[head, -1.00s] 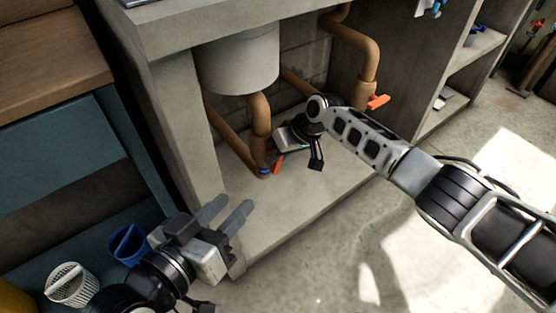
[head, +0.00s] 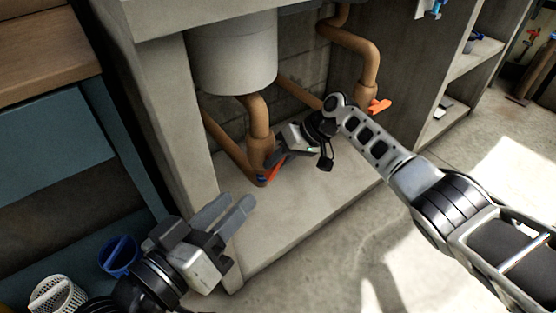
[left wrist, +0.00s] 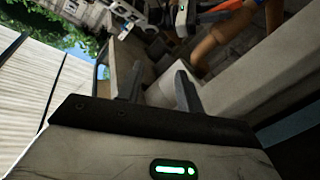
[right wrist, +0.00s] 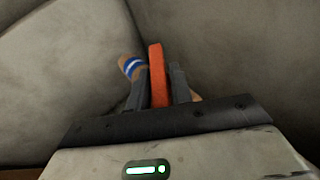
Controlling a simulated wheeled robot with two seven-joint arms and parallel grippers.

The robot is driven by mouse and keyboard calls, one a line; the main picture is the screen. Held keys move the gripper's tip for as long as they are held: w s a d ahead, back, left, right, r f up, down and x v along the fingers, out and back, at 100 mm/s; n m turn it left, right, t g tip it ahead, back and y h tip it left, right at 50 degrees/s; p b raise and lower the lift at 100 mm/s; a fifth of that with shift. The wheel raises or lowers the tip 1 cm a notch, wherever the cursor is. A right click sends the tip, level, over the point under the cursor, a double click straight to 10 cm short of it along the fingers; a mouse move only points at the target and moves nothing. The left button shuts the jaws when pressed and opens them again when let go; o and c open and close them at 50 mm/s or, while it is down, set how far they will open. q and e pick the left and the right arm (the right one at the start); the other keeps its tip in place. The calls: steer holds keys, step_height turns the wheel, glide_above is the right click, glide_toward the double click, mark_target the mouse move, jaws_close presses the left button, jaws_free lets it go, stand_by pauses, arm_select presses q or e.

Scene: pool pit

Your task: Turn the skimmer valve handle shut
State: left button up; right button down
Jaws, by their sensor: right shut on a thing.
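An orange-red valve handle (head: 275,172) sits low on a copper-coloured pipe (head: 230,155) under the counter, beside a blue band (head: 262,180). My right gripper (head: 280,157) reaches in from the right and is shut on this handle. In the right wrist view the handle (right wrist: 157,75) stands between the two fingers, with a blue-and-white band (right wrist: 133,66) on the pipe just left of it. The valve body is mostly hidden. My left gripper (head: 231,207) is open and empty in front of the alcove's left wall, apart from the pipes.
A second orange handle (head: 379,106) sits on the right-hand pipe (head: 366,70). A grey cylinder (head: 232,60) hangs above the pipes. Concrete walls enclose the alcove. A blue basket (head: 120,257) and a white basket (head: 57,295) stand at lower left. The alcove's ledge (head: 285,220) is clear in front.

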steer(key=c, duration=1.3)
jaws_free()
steer(key=shift+r, duration=0.1)
steer(key=shift+d+r+p, duration=0.3)
arm_select(q)
steer(key=a+f+m+y+p, duration=0.1)
steer(key=p, duration=0.1)
steer(key=f+m+g+y+p, duration=0.1)
steer(key=p, duration=0.2)
steer(key=shift+s+a+y+p, duration=0.15)
steer(key=shift+a+y+p, duration=0.15)
steer(key=shift+a+p, duration=0.05)
arm_select(e)
steer(key=v, duration=1.5)
steer(key=shift+d, duration=0.1)
